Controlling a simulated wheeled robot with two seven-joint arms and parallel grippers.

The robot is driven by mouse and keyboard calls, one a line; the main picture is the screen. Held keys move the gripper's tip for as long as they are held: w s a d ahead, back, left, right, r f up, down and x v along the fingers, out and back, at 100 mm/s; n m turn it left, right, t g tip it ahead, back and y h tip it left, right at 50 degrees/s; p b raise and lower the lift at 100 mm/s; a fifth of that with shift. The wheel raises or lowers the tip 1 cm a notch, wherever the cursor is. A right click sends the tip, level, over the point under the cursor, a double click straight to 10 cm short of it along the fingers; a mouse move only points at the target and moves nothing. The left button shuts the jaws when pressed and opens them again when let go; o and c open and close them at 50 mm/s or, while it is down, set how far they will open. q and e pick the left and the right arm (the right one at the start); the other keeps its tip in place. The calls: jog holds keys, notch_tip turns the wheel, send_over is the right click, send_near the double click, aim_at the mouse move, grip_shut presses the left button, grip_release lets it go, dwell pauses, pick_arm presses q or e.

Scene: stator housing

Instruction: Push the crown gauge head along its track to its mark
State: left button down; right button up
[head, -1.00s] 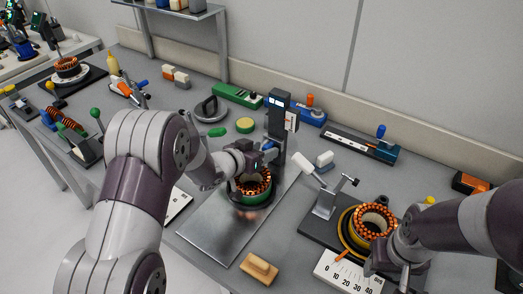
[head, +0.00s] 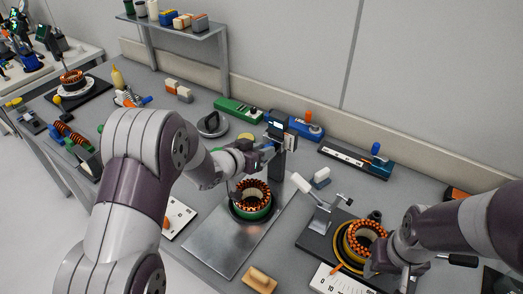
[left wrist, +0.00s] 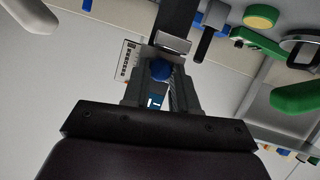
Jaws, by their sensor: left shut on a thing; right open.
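The crown gauge head (head: 277,124) sits on a dark upright column (head: 279,165) behind a stator with copper windings and a green base (head: 252,198). My left gripper (head: 266,152) is shut on the gauge head, above and behind the stator. In the left wrist view, a blue knob (left wrist: 160,71) shows between the fingers of the left gripper (left wrist: 157,84), with a white scale card (left wrist: 130,59) beside the column. The mark is too small to make out. My right gripper (head: 397,268) is open, by the orange-topped stator (head: 366,239) at the right.
A metal plate (head: 212,242) lies under the green-based stator. A wooden block (head: 260,279) is at the front. A clamp with a white handle (head: 307,186) stands right of the plate. A green case (head: 238,109) and a blue tool (head: 305,130) lie behind.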

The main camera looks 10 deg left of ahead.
pick_arm(q)
jog(key=c, duration=0.9)
grip_release()
jog(key=shift+w+r, duration=0.1)
jog(key=shift+r, duration=0.25)
jog(key=shift+f, duration=0.1)
jog(key=v, duration=1.2)
jog(key=shift+s+a, duration=0.15)
jog(key=shift+s, duration=0.25)
